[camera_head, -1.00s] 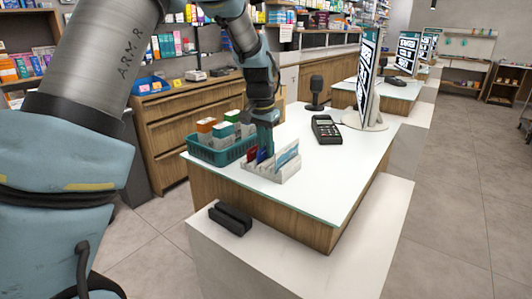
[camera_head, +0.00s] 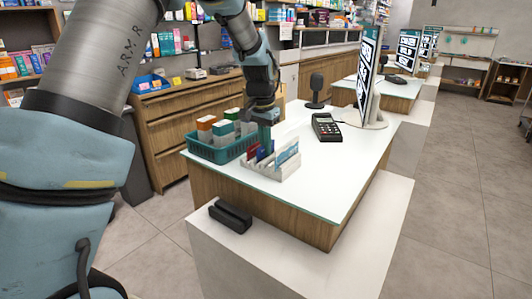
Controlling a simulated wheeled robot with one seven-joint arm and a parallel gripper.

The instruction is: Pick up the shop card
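Several cards stand in a white slotted card holder (camera_head: 272,172) at the near end of the white counter. They include a red one, a dark blue one (camera_head: 261,154) and a light blue one (camera_head: 287,154). Which of them is the shop card I cannot tell. My gripper (camera_head: 264,142) points down over the back of the holder, close to the cards. Its fingertips are too small and partly hidden to show whether they are open or shut on a card.
A teal basket (camera_head: 213,152) with several boxes stands left of the holder. A card terminal (camera_head: 326,127), a black microphone-like stand (camera_head: 316,90) and a monitor (camera_head: 368,75) stand behind. A black block (camera_head: 230,216) lies on the lower front ledge. The counter's right front is clear.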

